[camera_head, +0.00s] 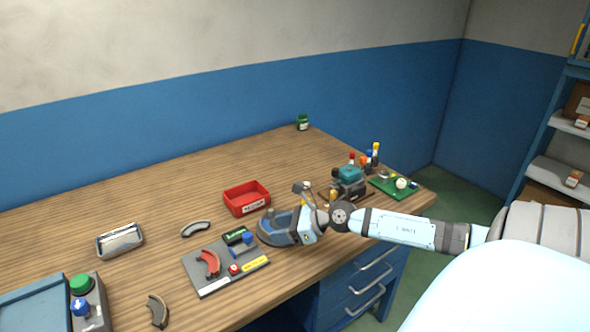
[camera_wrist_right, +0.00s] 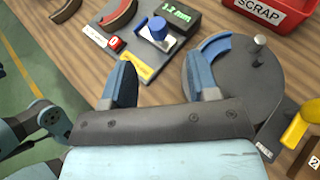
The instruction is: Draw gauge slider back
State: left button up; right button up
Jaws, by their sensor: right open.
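The gauge (camera_head: 222,284) is a grey board near the table's front edge, with a blue slider (camera_head: 240,244), a green display, a red button and a red-brown curved shoe (camera_head: 209,263) on it. In the right wrist view the blue slider (camera_wrist_right: 153,32) stands upright beside the display (camera_wrist_right: 177,16), which reads 3.2 mm. My right gripper (camera_head: 290,232) is to the right of the gauge. In its wrist view the right gripper (camera_wrist_right: 163,75) is open and empty, its fingers towards the slider but apart from it.
A round grey fixture (camera_wrist_right: 230,85) with a blue arc and a post stands close to my right finger. A red SCRAP bin (camera_head: 246,204) is behind. The table's back left is clear.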

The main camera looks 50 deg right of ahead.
jog(key=v, duration=0.4)
dwell(0.6)
jog(key=shift+s+d, duration=0.1)
